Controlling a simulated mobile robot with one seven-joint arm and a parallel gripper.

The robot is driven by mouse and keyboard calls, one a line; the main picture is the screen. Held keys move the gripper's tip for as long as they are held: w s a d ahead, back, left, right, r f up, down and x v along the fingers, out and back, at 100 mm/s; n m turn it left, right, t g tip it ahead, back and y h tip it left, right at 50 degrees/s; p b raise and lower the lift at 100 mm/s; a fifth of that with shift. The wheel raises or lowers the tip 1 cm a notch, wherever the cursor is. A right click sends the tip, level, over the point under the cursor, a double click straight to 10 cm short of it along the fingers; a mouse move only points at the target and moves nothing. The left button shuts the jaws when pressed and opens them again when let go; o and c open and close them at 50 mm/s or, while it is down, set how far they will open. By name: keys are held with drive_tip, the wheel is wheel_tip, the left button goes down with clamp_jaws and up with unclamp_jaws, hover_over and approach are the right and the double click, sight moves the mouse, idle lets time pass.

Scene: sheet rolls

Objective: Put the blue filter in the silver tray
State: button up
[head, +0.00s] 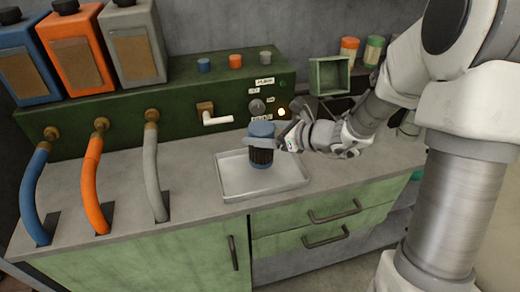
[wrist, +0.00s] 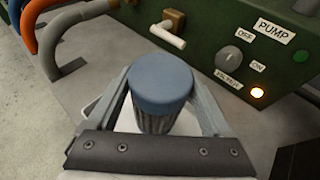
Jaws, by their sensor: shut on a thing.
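The blue filter (head: 262,152) has a smooth blue cap and a dark ribbed body and is upright. In the wrist view the blue filter (wrist: 160,92) sits between the two fingers of my gripper (wrist: 165,105), which is shut on it. In the head view my gripper (head: 275,145) reaches in from the right. The silver tray (head: 236,186) lies on the counter. The filter is over the tray's back right part; I cannot tell whether its base touches the tray floor.
A green pump panel (head: 180,112) with a white-handled valve (head: 217,120), a knob and a lit lamp stands behind the tray. Blue, orange and grey hoses (head: 92,185) rise at the left. A green open box (head: 328,75) is at the back right. The tray's front left is bare.

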sight(260, 158)
drive_tip(key=shift+s+a+f, duration=0.1)
drive_tip(key=shift+a+f, duration=0.15)
drive_tip(key=shift+f, duration=0.25)
drive_tip(key=shift+f+b, duration=0.65)
drive_tip(key=shift+f, duration=0.95)
drive_tip(key=shift+f, duration=0.2)
drive_tip(key=o, duration=1.5)
drive_tip(key=shift+c, duration=0.2)
drive_tip(key=shift+r, duration=0.1)
